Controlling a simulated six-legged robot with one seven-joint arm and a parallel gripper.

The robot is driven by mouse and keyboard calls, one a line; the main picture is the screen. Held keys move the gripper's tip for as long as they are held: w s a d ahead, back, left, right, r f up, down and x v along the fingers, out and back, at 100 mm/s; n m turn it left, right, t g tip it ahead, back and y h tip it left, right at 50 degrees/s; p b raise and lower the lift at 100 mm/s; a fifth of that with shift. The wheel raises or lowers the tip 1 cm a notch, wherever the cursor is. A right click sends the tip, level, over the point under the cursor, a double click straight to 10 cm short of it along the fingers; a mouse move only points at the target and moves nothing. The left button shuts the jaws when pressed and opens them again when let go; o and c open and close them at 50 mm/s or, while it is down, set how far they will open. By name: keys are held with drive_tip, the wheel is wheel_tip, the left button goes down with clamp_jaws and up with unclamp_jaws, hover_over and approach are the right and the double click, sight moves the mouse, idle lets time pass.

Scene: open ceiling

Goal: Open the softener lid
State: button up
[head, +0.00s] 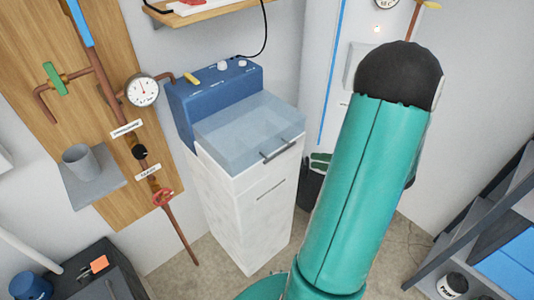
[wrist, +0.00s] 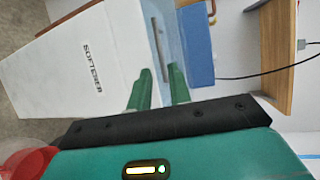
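The softener is a white cabinet (head: 240,205) with a blue control head at the back. Its pale see-through lid (head: 245,125) lies closed on top. A grey bar handle (head: 283,151) runs along the lid's front edge. In the wrist view the handle (wrist: 158,45) stands upright in the picture, beside the white front marked SOFTENER (wrist: 90,65). My gripper (wrist: 160,72) is open, with two green fingers apart and the handle's lower end showing between them. I cannot tell whether they touch it.
A wooden board with pipes, a gauge (head: 141,90) and a red valve (head: 163,197) stands left of the softener. A wooden shelf (head: 205,10) with a black cable hangs above. A dark bin (head: 309,188) is right of the softener. Grey shelving (head: 480,225) is far right.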

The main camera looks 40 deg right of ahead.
sight(279, 152)
drive_tip(key=shift+h, duration=0.3)
drive_tip(key=x, duration=1.3)
drive_tip(key=shift+w+d, duration=0.15)
drive_tip(key=shift+w, duration=0.15)
drive_tip(key=shift+t, duration=0.3)
drive_tip(key=shift+c, duration=0.2)
clamp_jaws()
